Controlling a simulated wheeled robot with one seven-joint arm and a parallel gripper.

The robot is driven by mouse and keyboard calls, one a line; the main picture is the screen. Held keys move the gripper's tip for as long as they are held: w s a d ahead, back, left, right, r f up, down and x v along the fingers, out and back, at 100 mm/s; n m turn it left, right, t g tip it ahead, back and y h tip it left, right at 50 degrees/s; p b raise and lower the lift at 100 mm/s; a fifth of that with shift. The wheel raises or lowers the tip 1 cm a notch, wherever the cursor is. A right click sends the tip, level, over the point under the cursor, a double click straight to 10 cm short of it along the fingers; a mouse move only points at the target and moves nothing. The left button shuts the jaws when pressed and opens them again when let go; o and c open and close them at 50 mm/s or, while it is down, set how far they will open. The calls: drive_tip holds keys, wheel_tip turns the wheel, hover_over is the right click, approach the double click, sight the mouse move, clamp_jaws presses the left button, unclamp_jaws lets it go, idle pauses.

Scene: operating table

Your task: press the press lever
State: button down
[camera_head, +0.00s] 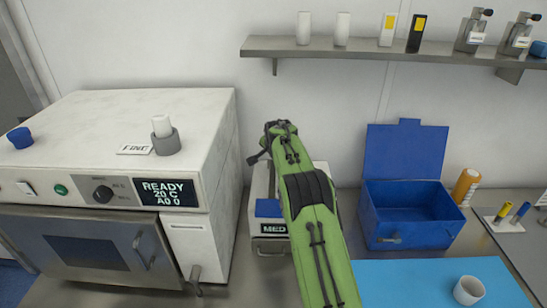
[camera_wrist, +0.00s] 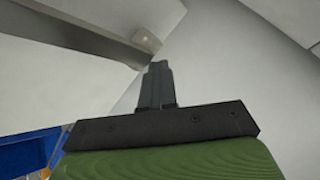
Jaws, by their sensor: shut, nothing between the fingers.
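A small grey lever (camera_head: 195,277) hangs low on the front right of the white sterilizer (camera_head: 190,245). Two metal dispensers (camera_head: 471,33) (camera_head: 518,36) with black tops stand on the wall shelf. I cannot tell for certain which part is the press lever. My green arm rises through the middle of the head view. My gripper (camera_head: 253,159) is at its upper end, right of the sterilizer and well above the grey lever. In the wrist view my gripper (camera_wrist: 157,68) is shut and empty, with no lever clearly visible at its tips.
A metal shelf (camera_head: 350,47) runs along the wall above my arm. A case marked MED (camera_head: 270,246) stands behind my arm. An open blue box (camera_head: 412,229) is to the right, beside a blue mat (camera_head: 420,280) with a white cup (camera_head: 469,290).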

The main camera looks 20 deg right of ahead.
drive_tip(key=shift+s+a+f, duration=0.1)
drive_tip(key=shift+a+f, duration=0.05)
drive_tip(key=shift+f, duration=0.35)
drive_tip(key=r+p, duration=0.6)
drive_tip(key=shift+w, duration=0.25)
drive_tip(key=shift+w+d+f, duration=0.1)
drive_tip(key=shift+d, duration=0.1)
